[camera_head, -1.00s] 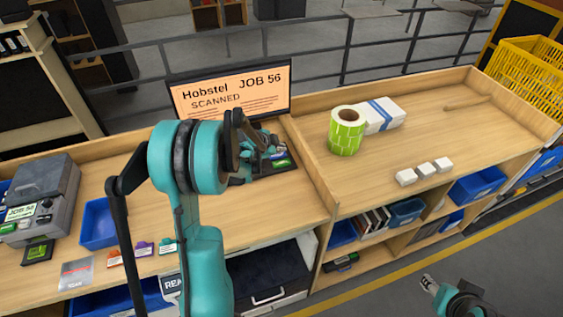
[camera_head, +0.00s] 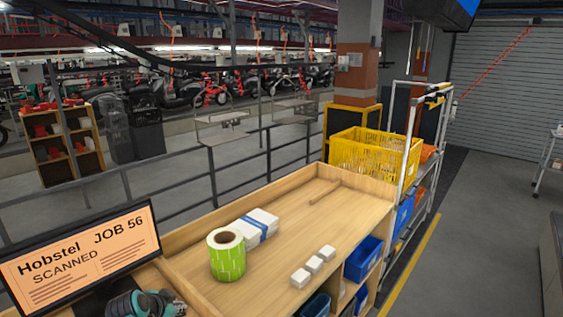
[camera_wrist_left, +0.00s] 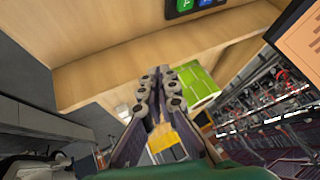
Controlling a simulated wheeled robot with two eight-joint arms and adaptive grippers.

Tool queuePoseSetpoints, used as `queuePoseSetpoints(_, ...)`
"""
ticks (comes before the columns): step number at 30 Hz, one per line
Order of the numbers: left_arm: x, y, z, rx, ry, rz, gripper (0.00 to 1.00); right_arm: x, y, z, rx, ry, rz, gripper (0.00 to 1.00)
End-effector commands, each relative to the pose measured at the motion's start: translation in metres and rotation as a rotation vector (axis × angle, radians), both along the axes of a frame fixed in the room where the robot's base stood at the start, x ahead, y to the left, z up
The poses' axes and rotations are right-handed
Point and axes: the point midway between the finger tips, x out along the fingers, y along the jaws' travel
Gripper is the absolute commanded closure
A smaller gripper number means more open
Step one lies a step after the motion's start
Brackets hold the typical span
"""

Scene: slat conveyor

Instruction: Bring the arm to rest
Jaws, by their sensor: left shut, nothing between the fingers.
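My left gripper (camera_head: 145,303) shows only in part at the bottom left edge of the head view, in front of the screen. In the left wrist view its two fingers (camera_wrist_left: 158,82) are together and hold nothing. Most of my left arm is out of the head view. My right gripper is in neither current view. The screen (camera_head: 80,255) reads "Hobstel JOB 56 SCANNED"; its edge also shows in the wrist view (camera_wrist_left: 303,40).
A green label roll (camera_head: 226,258), a white stack with a blue band (camera_head: 248,228) and three small white boxes (camera_head: 313,265) stand on the wooden bench (camera_head: 285,242). A yellow crate (camera_head: 375,155) is behind its far end. Open floor (camera_head: 480,230) lies to the right.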

Motion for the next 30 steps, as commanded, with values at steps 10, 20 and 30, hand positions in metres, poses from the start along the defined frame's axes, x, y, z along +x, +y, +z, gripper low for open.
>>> queuePoseSetpoints(10, -0.126, -0.093, -0.017, -0.185, 0.090, 0.267, 1.00, 0.000, 0.000, -0.056, 0.000, 0.000, 0.000, 0.54)
queuePoseSetpoints(20, -0.210, -0.121, -0.058, -0.302, 0.114, 0.474, 1.00, 0.000, 0.000, -0.085, 0.000, 0.000, 0.000, 0.54)
queuePoseSetpoints(30, -0.219, -0.122, -0.061, -0.320, 0.113, 0.506, 1.00, 0.000, 0.000, -0.086, 0.000, 0.000, 0.000, 0.57)
